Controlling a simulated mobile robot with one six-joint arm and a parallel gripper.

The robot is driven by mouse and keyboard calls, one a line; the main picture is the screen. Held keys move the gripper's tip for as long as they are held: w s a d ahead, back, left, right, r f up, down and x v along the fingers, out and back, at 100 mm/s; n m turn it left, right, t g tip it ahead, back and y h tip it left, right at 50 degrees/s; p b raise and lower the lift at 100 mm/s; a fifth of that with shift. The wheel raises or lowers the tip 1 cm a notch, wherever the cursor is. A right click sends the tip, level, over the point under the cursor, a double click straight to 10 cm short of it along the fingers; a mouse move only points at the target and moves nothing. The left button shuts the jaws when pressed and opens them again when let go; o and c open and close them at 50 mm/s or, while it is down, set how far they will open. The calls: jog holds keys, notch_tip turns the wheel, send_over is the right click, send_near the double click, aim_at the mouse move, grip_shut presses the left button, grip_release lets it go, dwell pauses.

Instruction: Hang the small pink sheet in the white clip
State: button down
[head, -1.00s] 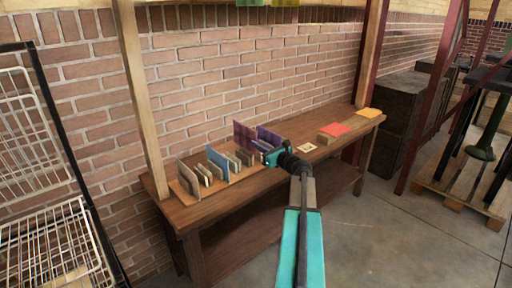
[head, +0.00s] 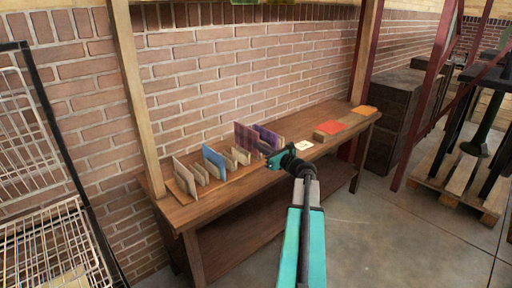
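My gripper (head: 270,158) is over the wooden bench, at the right end of a row of upright sheets and dividers. It is small and dark against them, and I cannot tell whether it is open or holds anything. A maroon-purple sheet (head: 245,138) and a darker purple sheet (head: 267,136) stand just behind it. I cannot make out a small pink sheet for certain. No white clip can be made out. The lower ends of two hanging sheets, yellow-green (head: 243,2) and olive (head: 280,2), are cut off by the top edge.
A blue sheet (head: 214,162) and several beige dividers (head: 183,176) stand on the bench (head: 222,193). A pale card (head: 303,146), a red-orange sheet (head: 331,127) and an orange sheet (head: 364,111) lie to the right. A wire rack (head: 50,240) is at left; a post (head: 132,100) rises at the bench's left end.

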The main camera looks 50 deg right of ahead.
jog(key=shift+s+a, duration=0.1)
jog(key=shift+s, duration=1.55)
jog(key=shift+s, duration=0.15)
